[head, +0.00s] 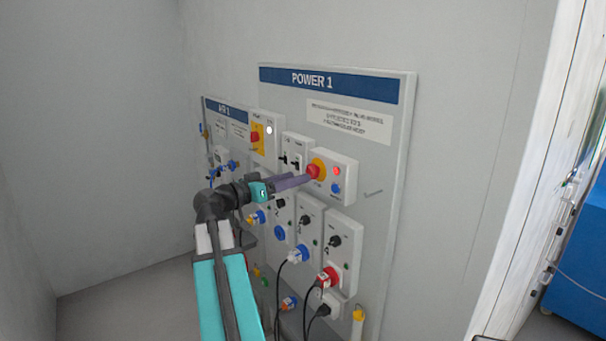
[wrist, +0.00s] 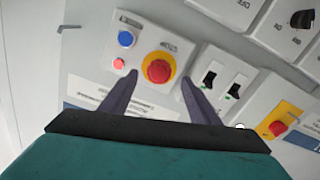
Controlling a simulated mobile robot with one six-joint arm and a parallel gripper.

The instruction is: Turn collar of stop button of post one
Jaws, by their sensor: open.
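The red stop button (head: 314,172) with its yellow collar (head: 319,163) sits on a white box at the upper right of the panel marked POWER 1. In the wrist view the red button (wrist: 158,71) and yellow collar (wrist: 158,55) face me, between and just beyond the fingertips. My gripper (head: 308,178) reaches toward the button from the left in the head view. In the wrist view my gripper (wrist: 158,74) is open, with one finger on each side of the collar. I cannot tell whether the fingers touch it.
A red lamp (head: 336,171) and blue button (head: 335,188) share the box. Two black switches (wrist: 221,82) are beside it. A second red button on yellow (head: 256,136) is on the AIR 1 side. Sockets with plugs and hanging cables (head: 300,254) are below. A blue cabinet (head: 578,262) stands right.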

